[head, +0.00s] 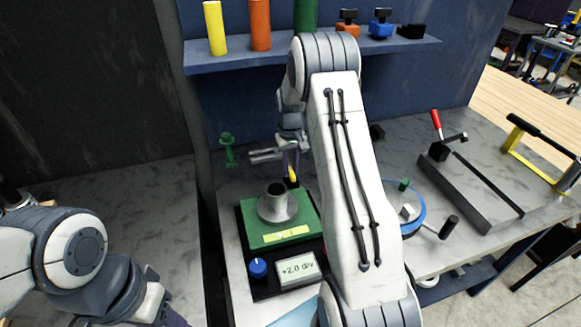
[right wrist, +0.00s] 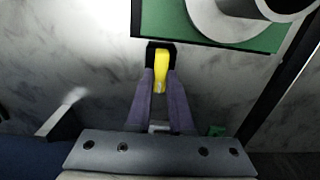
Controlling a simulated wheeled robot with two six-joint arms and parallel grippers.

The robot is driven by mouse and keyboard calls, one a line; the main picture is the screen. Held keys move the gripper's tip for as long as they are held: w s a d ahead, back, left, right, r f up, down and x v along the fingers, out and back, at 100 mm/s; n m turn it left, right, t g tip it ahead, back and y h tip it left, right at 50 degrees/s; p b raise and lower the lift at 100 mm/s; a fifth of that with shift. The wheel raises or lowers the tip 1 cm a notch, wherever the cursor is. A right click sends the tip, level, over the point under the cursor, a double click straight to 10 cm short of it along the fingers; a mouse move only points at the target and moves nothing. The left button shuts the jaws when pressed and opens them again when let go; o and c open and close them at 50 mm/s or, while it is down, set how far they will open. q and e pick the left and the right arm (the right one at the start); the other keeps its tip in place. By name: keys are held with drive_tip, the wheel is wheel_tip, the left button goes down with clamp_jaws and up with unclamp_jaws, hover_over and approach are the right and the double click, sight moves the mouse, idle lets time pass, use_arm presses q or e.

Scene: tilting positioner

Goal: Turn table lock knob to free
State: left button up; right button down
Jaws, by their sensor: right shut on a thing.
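The lock knob is a yellow lever (head: 293,174) on a black mount at the far edge of the green tilting table (head: 249,218). It also shows in the right wrist view (right wrist: 161,70), standing out from the green plate's edge. My right gripper (head: 290,160) reaches down behind the table and is shut on the yellow knob, with one finger on each side of it in the right wrist view (right wrist: 161,88). My left arm is at the lower left; its gripper (head: 165,314) is partly cut off by the picture's edge, so its jaws are unclear.
A grey flanged cylinder (head: 277,204) stands on the green plate. In front are a blue knob (head: 258,267) and a display (head: 297,269) reading about +2.0 div. A blue shelf (head: 330,52) hangs behind. A clamp with a red handle (head: 436,119) stands at right.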

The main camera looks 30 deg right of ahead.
sight(290, 170)
drive_tip(key=c, duration=0.8)
unclamp_jaws()
drive_tip(key=shift+w+r, duration=0.1)
drive_tip(key=shift+r, duration=0.45)
wheel_tip(290, 170, up, 10)
drive_tip(key=b, duration=0.2)
drive_tip(key=shift+f, duration=0.25)
